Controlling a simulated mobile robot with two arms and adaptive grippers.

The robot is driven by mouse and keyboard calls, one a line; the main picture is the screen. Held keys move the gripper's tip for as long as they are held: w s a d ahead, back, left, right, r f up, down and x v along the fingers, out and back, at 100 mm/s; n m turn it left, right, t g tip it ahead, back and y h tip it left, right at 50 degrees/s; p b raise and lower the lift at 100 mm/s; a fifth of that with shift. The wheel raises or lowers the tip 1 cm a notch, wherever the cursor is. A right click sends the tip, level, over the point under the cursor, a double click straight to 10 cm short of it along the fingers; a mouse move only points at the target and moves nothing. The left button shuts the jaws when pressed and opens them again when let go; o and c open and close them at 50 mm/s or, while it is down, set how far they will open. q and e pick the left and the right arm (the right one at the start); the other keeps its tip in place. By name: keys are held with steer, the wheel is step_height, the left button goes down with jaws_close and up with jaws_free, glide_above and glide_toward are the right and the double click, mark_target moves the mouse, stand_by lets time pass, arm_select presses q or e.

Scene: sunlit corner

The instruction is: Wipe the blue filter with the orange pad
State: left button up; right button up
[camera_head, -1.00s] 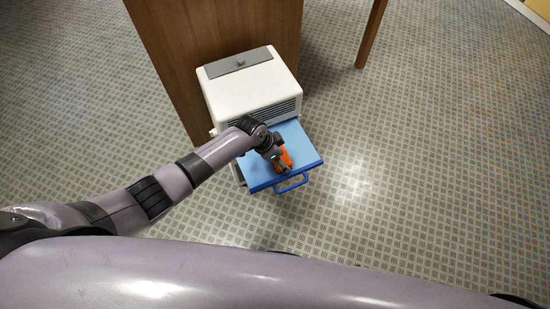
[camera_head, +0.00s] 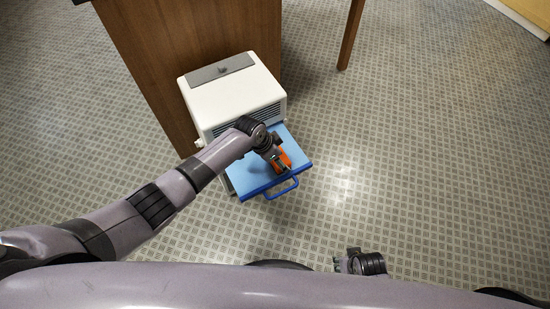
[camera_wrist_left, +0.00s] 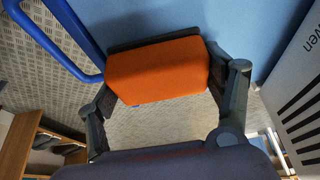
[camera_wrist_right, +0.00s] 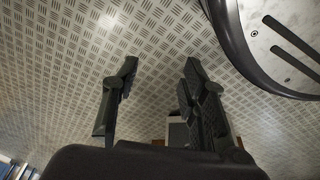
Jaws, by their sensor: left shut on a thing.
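The blue filter (camera_head: 250,175) is a flat light-blue panel with a darker blue handle (camera_head: 282,189). It sticks out from the front of a white unit (camera_head: 235,95). My left gripper (camera_head: 279,160) is shut on the orange pad (camera_wrist_left: 157,70) and is over the filter's right part, near the handle. In the left wrist view the pad lies between both fingers, with the blue surface (camera_wrist_left: 245,30) behind it. Whether the pad touches the filter is hard to tell. My right gripper (camera_wrist_right: 155,95) is open and empty, low in the head view, away from the filter.
A brown wooden cabinet (camera_head: 190,40) stands behind the white unit, and a wooden leg (camera_head: 350,35) is to its right. The patterned grey floor (camera_head: 430,150) is clear to the right of the filter.

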arm_select(q)
steer(key=shift+w+d+f+b, duration=0.1)
steer(key=shift+w+d+b, duration=0.25)
steer(key=shift+d, duration=0.2)
steer(key=shift+w+d+f+b, duration=0.1)
steer(key=shift+w+d+b, duration=0.1)
steer(key=shift+d+b, duration=0.25)
steer(key=shift+w+d+r+b, duration=0.2)
steer(key=shift+w+d+b, duration=0.1)
steer(key=shift+w+d, duration=0.3)
arm_select(e)
step_height(320, 180, up, 7)
steer(key=w, duration=0.2)
steer(key=shift+w+a, duration=0.15)
steer(key=shift+w, duration=0.25)
arm_select(q)
steer(key=shift+d+r, duration=0.1)
